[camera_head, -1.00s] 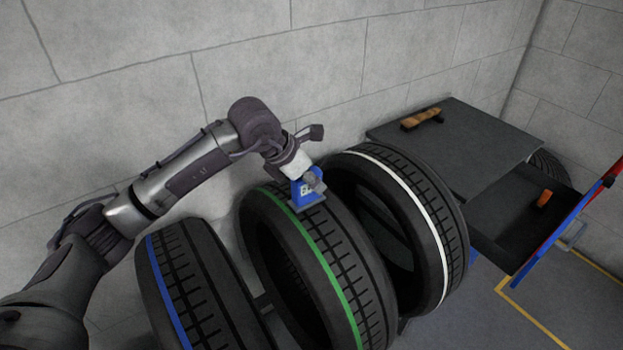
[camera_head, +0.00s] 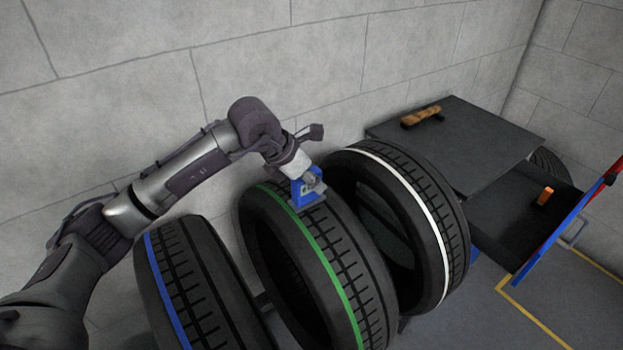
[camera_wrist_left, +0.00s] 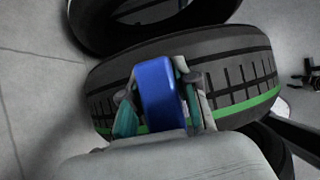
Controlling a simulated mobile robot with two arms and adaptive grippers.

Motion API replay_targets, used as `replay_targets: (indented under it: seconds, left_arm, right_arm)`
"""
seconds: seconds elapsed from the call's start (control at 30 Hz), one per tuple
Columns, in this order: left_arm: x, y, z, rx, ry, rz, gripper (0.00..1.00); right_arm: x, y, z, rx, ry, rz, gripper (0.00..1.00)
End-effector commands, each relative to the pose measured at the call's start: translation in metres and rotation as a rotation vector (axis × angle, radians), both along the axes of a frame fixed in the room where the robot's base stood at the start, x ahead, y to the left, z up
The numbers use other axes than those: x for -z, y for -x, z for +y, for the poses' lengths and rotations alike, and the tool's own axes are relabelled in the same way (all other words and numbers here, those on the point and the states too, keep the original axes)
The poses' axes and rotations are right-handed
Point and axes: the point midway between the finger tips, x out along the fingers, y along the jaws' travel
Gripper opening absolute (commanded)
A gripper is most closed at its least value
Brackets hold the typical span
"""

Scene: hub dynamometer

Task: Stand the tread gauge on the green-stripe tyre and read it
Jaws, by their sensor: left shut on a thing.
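The blue tread gauge (camera_head: 298,187) is in my left gripper (camera_head: 309,180), at the top of the green-stripe tyre (camera_head: 342,262). The gauge's grey base is at the tread, right of the green stripe; I cannot tell whether it touches. In the left wrist view the fingers of my left gripper (camera_wrist_left: 160,105) are on both sides of the blue gauge body (camera_wrist_left: 158,92), with the green-stripe tyre (camera_wrist_left: 232,72) behind it. The gauge's reading cannot be made out. My right gripper is not in view.
A blue-stripe tyre (camera_head: 197,285) stands to the left and a white-stripe tyre (camera_head: 455,235) to the right. A dark bench (camera_head: 470,140) at the back right bears a wooden-handled tool (camera_head: 421,117). An orange item (camera_head: 545,196) lies on a lower dark surface. The wall is close behind.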

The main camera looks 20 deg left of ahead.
Motion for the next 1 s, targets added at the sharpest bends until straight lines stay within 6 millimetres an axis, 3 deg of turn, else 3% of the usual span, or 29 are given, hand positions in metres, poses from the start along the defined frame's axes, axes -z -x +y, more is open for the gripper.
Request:
replay_targets:
  seconds: [0.5,0.53,0.67,1.0]
  left_arm:
    - [0.0003,0.0000,0.0000,0.000,-0.001,0.001,0.00]
    - [0.0003,0.0001,0.0001,0.000,-0.001,0.001,0.35]
    - [0.0003,0.0001,0.0001,0.000,-0.001,0.001,0.57]
    - [-0.0007,0.0007,0.0007,0.000,-0.001,0.001,0.60]
  right_arm:
    - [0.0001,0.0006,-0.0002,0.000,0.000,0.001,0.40]
    - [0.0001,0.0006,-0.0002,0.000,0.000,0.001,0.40]
    - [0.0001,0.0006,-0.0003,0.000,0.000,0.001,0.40]
    - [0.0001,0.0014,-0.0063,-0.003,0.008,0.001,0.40]
